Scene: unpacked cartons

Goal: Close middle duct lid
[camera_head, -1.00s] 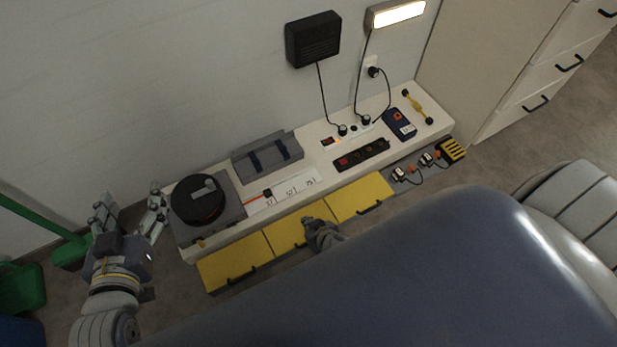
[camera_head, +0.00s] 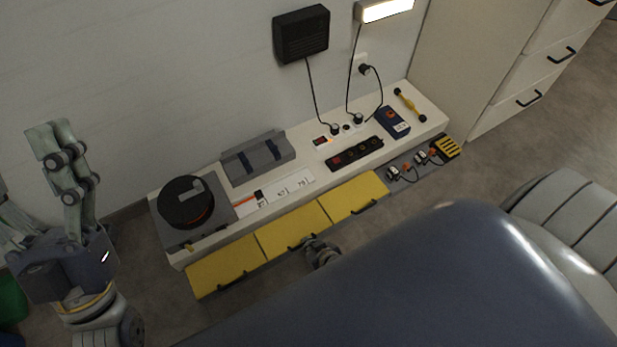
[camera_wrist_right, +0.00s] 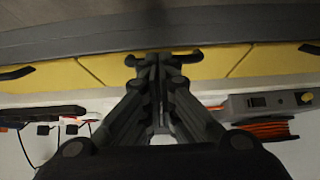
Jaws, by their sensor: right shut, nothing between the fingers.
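The middle duct lid (camera_head: 292,230) is a yellow panel with a black handle, between two similar yellow lids along the front of the white bench. It looks in line with its neighbours, with no clear gap at the seams. My right gripper (camera_head: 321,250) is shut and empty, just in front of the middle lid by its handle. In the right wrist view the shut fingers (camera_wrist_right: 160,75) overlap the middle lid (camera_wrist_right: 200,65) and partly hide its handle; contact cannot be told. My left gripper (camera_head: 45,185) is open at the far left, away from the lids.
The left yellow lid (camera_head: 226,266) and right yellow lid (camera_head: 353,197) flank the middle one. A black cable reel (camera_head: 186,203), grey box (camera_head: 257,158) and power strip (camera_head: 355,153) are on the bench (camera_head: 318,172). A drawer cabinet (camera_head: 520,97) stands at the right.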

